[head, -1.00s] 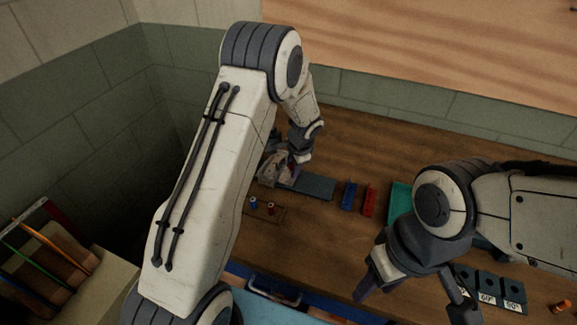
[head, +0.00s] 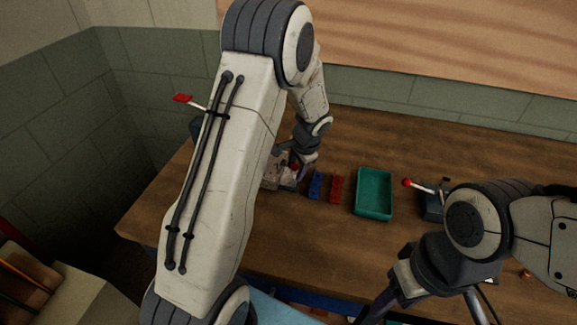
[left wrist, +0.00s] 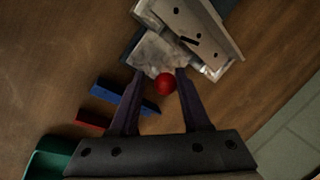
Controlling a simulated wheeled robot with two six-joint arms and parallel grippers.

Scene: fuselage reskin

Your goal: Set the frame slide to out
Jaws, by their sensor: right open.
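The pale metal fixture with a dark slot (left wrist: 195,35) lies at the top of the left wrist view; in the head view it is partly hidden behind my left arm (head: 272,172). A red ball knob (left wrist: 166,84) sits at its near edge. My left gripper (left wrist: 160,72) is open, with one finger on each side of the knob and a visible gap at least on the left. In the head view my left gripper (head: 297,163) is down at the fixture. My right gripper (head: 425,312) is open and empty at the bottom edge, its fingers partly cut off.
A blue block (head: 316,185) and a red block (head: 337,188) stand right of the fixture. A green tray (head: 373,205) is further right, then a red-knobbed lever (head: 408,183) on a dark blue base. A red-tipped lever (head: 183,98) shows at left. Bare wood lies in front.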

